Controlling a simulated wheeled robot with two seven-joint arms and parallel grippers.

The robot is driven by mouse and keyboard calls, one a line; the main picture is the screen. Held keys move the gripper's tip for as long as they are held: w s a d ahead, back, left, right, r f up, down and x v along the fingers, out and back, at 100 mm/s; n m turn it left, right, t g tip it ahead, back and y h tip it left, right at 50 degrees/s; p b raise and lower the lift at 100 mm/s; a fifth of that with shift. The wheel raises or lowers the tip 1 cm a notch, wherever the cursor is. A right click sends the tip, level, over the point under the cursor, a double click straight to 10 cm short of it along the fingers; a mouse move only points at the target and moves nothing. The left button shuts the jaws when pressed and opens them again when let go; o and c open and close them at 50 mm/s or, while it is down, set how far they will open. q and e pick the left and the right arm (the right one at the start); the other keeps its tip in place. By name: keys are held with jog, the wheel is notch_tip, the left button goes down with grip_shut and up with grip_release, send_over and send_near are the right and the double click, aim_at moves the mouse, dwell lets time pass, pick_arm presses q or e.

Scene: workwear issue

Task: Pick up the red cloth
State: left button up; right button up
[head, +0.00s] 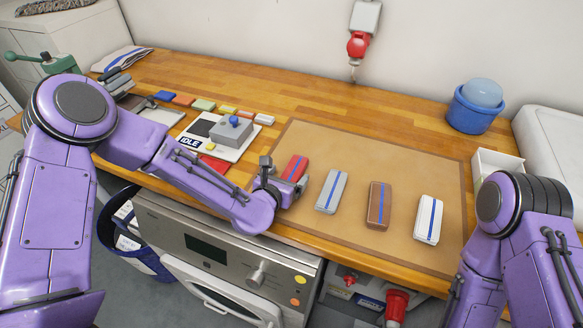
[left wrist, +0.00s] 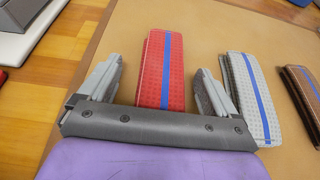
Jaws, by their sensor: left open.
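The red cloth (head: 294,168) is a folded rectangle with a blue stripe. It lies on the tan mat (head: 330,140), leftmost in a row of folded cloths. In the left wrist view the red cloth (left wrist: 160,70) sits between the two fingers. My left gripper (head: 279,178) is open, with a finger on either side of the cloth and visible gaps; it also shows in the left wrist view (left wrist: 157,85). Whether it is level with the cloth is hard to tell. My right arm shows at the right, but its gripper is out of view.
A grey cloth (head: 331,191) lies close to the right of the red one, near my right finger. A brown cloth (head: 377,205) and a white cloth (head: 428,219) follow. A grey box with a blue knob (head: 231,130) stands left. A blue tub (head: 474,106) stands at back right.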

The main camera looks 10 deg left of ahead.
pick_arm(q)
jog(key=shift+x, duration=0.8)
jog(key=shift+s, duration=0.15)
jog(key=c, duration=1)
jog(key=shift+c, duration=0.3)
jog(key=shift+r, duration=0.1)
